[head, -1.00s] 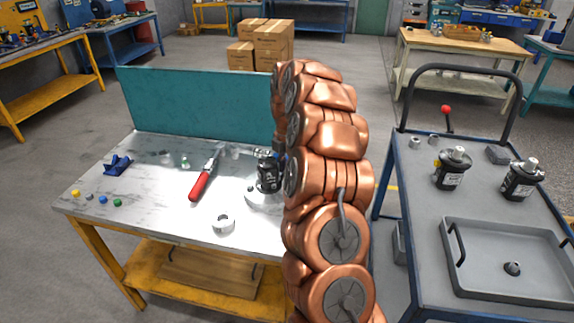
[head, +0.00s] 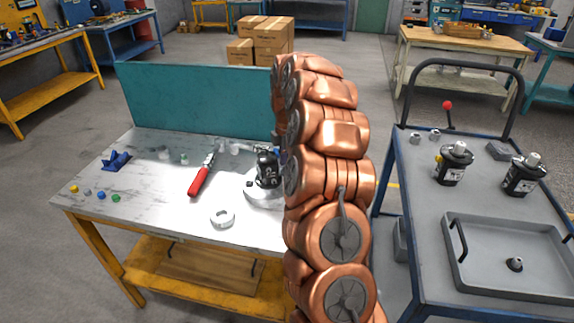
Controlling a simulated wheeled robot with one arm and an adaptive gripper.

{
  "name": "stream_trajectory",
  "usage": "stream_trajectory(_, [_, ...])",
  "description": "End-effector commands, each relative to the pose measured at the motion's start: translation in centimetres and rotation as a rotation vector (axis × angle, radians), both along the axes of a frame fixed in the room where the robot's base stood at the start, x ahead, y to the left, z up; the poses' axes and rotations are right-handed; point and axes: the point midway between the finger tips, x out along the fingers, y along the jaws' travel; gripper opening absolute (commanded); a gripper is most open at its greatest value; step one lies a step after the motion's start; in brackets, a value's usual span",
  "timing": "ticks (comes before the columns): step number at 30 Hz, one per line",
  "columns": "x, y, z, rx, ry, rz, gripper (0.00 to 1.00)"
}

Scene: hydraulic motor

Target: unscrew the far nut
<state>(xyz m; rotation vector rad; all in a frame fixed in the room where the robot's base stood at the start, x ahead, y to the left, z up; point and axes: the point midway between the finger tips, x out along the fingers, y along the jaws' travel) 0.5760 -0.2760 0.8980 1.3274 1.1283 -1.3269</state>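A black hydraulic motor (head: 266,170) stands upright on a round light base (head: 258,190) on the workbench, close to my copper arm. The nuts on this motor are too small or too hidden to make out. My arm covers the bench just right of the motor. My gripper is hidden behind my arm, so its fingers and anything in them do not show.
A red-handled tool (head: 200,178), a white ring (head: 222,217) and a blue holder (head: 117,160) lie on the workbench (head: 150,205). A teal panel (head: 195,98) closes its back. A blue cart (head: 405,200) at right carries two motors (head: 454,163) and a grey tray (head: 500,292).

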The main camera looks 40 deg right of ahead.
Motion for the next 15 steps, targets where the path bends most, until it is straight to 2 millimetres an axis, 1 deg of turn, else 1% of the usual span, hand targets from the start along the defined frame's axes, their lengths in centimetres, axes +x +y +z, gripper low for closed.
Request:
stream_trajectory(1, [0.02,-0.03,-0.24,-0.001,-0.002,-0.048,0.35])
stream_trajectory(15, [-0.03,0.02,-0.26,0.0,0.001,-0.522,0.35])
